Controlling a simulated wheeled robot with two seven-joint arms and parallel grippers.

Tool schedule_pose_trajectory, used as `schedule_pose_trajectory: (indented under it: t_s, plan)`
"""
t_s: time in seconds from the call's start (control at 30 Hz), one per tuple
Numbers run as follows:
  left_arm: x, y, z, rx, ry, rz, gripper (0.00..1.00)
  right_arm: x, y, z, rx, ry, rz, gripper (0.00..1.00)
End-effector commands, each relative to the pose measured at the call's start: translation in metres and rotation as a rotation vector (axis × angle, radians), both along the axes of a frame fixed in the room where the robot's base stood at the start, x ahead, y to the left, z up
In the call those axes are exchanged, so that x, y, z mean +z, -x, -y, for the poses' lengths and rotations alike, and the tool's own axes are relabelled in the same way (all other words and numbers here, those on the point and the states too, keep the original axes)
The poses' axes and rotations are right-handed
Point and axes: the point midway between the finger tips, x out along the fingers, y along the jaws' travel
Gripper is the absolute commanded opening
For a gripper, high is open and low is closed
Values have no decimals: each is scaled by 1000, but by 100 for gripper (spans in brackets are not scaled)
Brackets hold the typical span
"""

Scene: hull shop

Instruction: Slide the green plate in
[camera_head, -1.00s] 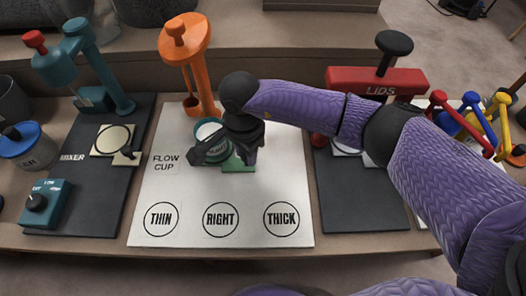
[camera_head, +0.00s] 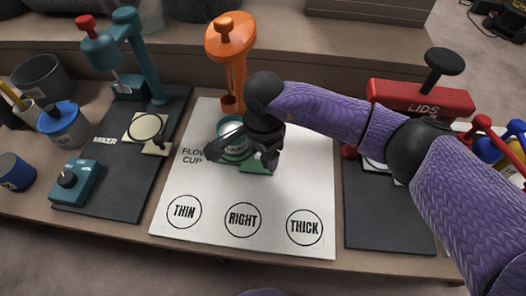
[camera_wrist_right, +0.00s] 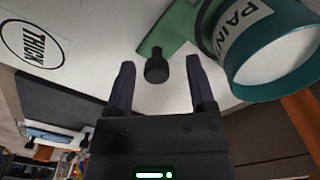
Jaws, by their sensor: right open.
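The green plate (camera_head: 257,166) lies on the white flow cup board, partly hidden by my right gripper (camera_head: 243,157) in the head view. In the right wrist view the green plate (camera_wrist_right: 171,28) has a dark knob (camera_wrist_right: 156,70) at its near end. My right gripper (camera_wrist_right: 159,66) is open, with its two fingers on either side of the knob and gaps showing on both sides. A teal paint can (camera_wrist_right: 270,45) with a "PAINT" label is beside or on the plate's other end; the paint can (camera_head: 231,131) shows behind the gripper in the head view. My left gripper is out of view.
An orange stand (camera_head: 229,40) rises behind the can. The white board (camera_head: 270,206) has clear circles marked THIN, RIGHT and THICK in front. A teal mixer (camera_head: 150,60) stands left, a red LIDS press (camera_head: 420,97) right.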

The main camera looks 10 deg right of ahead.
Motion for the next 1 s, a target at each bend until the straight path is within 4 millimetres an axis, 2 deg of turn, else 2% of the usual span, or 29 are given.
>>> schedule_pose_trajectory:
  t_s: [0.2,0.3,0.4,0.73,1.0]
  plan:
    - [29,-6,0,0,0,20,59,60,-1,0,1,0,10,70]
    - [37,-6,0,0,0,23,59,81,-1,-1,2,0,8,70]
    - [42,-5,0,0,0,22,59,94,-1,-1,2,-2,6,70]
    - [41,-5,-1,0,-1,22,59,96,-1,-1,2,-1,2,70]
    - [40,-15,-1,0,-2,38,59,96,-1,-1,2,-1,2,70]
